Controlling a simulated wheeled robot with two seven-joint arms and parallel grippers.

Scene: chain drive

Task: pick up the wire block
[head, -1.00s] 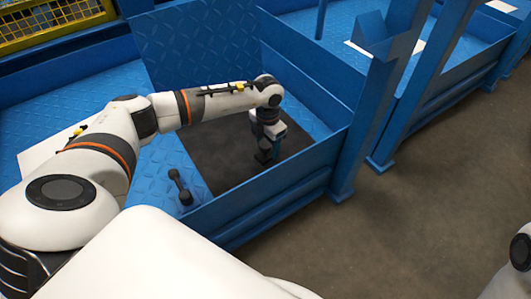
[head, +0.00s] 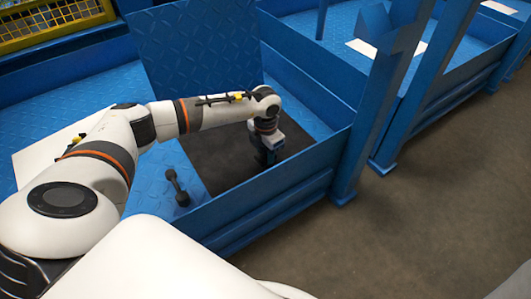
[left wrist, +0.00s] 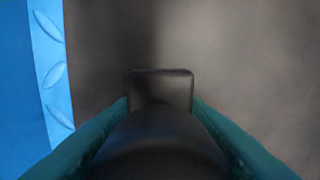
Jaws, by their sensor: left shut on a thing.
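My left gripper (head: 268,160) points down over the dark floor panel inside the blue-walled bay. In the left wrist view its two teal fingers (left wrist: 160,118) are shut on a dark block, which I take to be the wire block (left wrist: 161,88). The block has a squarish end and a rounded dark body nearer the camera. In the head view the block is hidden or too small and dark to make out. I cannot tell whether it touches the panel. My right gripper is not in view.
A dark dumbbell-shaped part (head: 176,187) lies on the blue tread plate left of the dark panel (head: 225,160). A blue side wall (head: 290,185) and an upright blue post (head: 355,150) bound the bay on the right. Open grey floor (head: 430,220) lies beyond.

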